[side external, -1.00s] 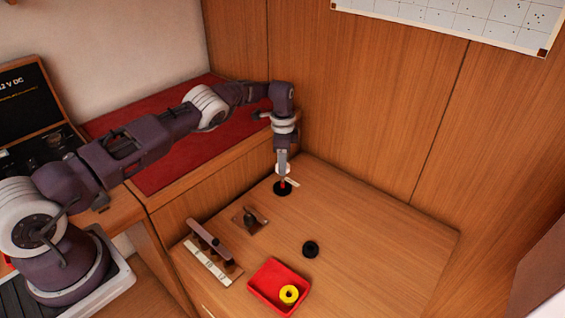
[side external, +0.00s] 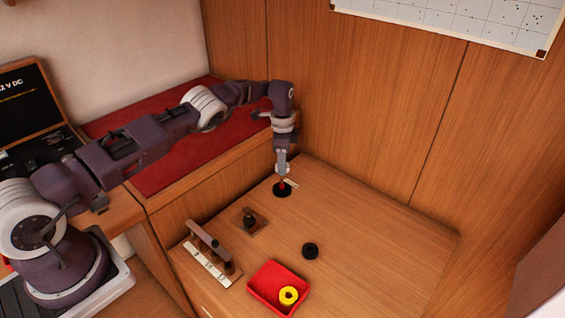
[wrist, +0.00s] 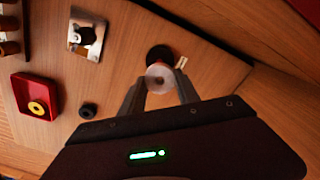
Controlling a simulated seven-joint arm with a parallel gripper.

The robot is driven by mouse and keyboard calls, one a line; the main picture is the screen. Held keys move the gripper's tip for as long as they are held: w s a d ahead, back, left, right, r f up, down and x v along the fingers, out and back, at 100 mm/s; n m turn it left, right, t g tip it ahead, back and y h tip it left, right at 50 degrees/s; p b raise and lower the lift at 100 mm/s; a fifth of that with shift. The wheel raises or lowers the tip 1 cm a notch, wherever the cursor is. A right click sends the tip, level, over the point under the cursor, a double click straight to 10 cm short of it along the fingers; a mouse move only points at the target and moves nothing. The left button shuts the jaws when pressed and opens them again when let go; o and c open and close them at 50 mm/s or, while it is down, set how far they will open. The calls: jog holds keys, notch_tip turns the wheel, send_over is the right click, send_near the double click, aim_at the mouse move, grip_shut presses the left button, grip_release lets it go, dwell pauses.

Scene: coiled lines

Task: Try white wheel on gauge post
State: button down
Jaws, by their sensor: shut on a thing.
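My gripper (wrist: 158,88) is shut on the white wheel (wrist: 160,77), a pale ring with a centre hole that shows between the fingertips in the wrist view. The wheel is at or just above the top of this post. I cannot tell whether the post is inside the hole. In the wrist view the black base (wrist: 159,54) shows partly behind the wheel.
A small plate with a dark upright (side external: 249,219) and a rack with a white labelled strip (side external: 208,264) stand to the left. A red tray (side external: 262,281) holds a yellow wheel (side external: 289,295). A black wheel (side external: 310,250) lies alone. The right side of the worktop is clear.

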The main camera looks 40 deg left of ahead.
jog(key=shift+r, duration=0.25)
dwell(0.6)
jog(key=c, duration=0.8)
grip_release()
jog(key=shift+r, duration=3)
jog(key=shift+r, duration=0.1)
jog(key=shift+r, duration=3.5)
